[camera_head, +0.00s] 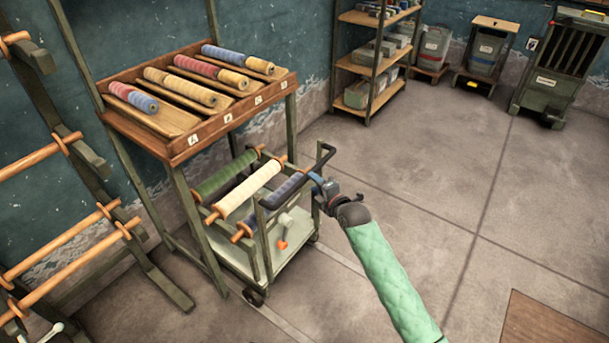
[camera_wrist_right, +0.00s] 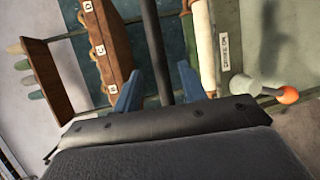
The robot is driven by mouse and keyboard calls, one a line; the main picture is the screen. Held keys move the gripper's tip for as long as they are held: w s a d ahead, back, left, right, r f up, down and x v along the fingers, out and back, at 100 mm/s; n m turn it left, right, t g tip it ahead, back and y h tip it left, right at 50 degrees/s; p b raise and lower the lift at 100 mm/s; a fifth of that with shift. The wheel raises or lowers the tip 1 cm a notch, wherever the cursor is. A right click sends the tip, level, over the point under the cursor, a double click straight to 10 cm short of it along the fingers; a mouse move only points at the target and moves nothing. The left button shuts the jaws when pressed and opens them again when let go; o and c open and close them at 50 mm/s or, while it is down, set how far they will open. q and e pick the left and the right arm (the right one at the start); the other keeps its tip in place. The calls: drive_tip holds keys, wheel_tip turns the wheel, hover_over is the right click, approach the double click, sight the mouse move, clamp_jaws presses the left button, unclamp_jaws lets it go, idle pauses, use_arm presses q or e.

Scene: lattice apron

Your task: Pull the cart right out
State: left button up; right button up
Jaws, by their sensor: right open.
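The cart (camera_head: 291,243) is a low green-framed trolley with a pale bottom shelf and dark wheels. It stands partly under the slanted rack and carries green, cream and blue rolls on wooden rods. Its dark handle bar (camera_head: 323,160) is at the near right end. My right gripper (camera_head: 318,186) is at that handle. In the right wrist view, the gripper's two blue fingers (camera_wrist_right: 159,82) are apart, with a dark bar (camera_wrist_right: 152,40) running between them. I cannot tell whether either finger touches the bar. My left gripper is not in view.
The slanted wooden rack (camera_head: 225,115) with several thread rolls stands over the cart's far side. A frame with wooden rods (camera_head: 50,265) is at the left. Shelves (camera_head: 375,55) and a green cabinet (camera_head: 556,72) stand at the back. The floor right of the cart is clear.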

sight(305, 175)
drive_tip(key=p+x, duration=0.1)
drive_tip(key=x, duration=0.6)
drive_tip(key=shift+w+a, duration=0.1)
drive_tip(key=shift+f, duration=0.1)
clamp_jaws()
